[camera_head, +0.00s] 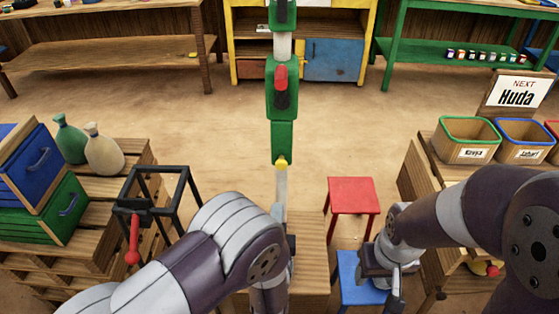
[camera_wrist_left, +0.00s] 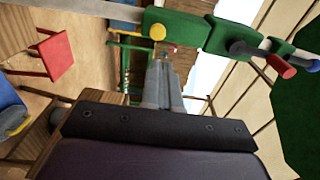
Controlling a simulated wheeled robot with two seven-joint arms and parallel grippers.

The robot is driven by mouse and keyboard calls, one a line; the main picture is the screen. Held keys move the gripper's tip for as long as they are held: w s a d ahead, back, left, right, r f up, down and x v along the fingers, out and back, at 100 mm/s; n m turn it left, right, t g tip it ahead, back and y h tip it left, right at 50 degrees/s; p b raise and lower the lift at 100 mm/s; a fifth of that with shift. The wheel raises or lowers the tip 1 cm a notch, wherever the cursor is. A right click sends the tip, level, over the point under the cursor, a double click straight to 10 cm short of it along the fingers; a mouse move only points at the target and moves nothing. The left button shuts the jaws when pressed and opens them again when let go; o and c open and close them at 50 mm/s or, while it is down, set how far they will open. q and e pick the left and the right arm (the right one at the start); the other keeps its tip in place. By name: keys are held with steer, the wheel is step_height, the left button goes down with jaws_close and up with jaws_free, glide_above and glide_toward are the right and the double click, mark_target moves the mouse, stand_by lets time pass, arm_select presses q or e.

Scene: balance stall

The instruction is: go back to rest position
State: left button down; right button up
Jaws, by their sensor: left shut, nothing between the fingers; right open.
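My left arm comes in from the lower left in the head view, and its wrist hides most of its gripper. In the left wrist view the left gripper (camera_wrist_left: 163,82) has its fingers together, with nothing between them. The green balance post (camera_head: 283,120), with a red handle (camera_head: 281,80) and a yellow knob (camera_head: 282,162), rises just beyond that wrist. The post also crosses the top of the left wrist view (camera_wrist_left: 180,30). My right gripper (camera_head: 393,290) is open and points down at the lower right, over or near a blue stool (camera_head: 357,280).
A red stool (camera_head: 352,195) stands between the arms. Bins (camera_head: 467,140) and a "Huda" sign (camera_head: 518,92) are at right. The floor behind is clear.

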arm_select(q)
steer(key=s+d+f+n+g+h, duration=0.2)
steer(key=s+f+n+g, duration=0.35)
steer(key=f+g, duration=0.35)
steer(key=s+a+r+n+g+y, duration=0.2)
steer(key=s+a+n+g, duration=0.5)
steer(key=s+n, duration=0.1)
steer(key=s+a+r+n, duration=0.35)
steer(key=a+r, duration=0.45)
steer(key=a, duration=0.3)
step_height(320, 180, up, 14)
steer(key=w+n+p, duration=0.1)
steer(key=p, duration=1.2)
steer(key=shift+w+a+f+y, duration=0.2)
steer(key=shift+a+y, duration=0.1)
steer(key=shift+a, duration=0.1)
steer(key=shift+r, duration=0.1)
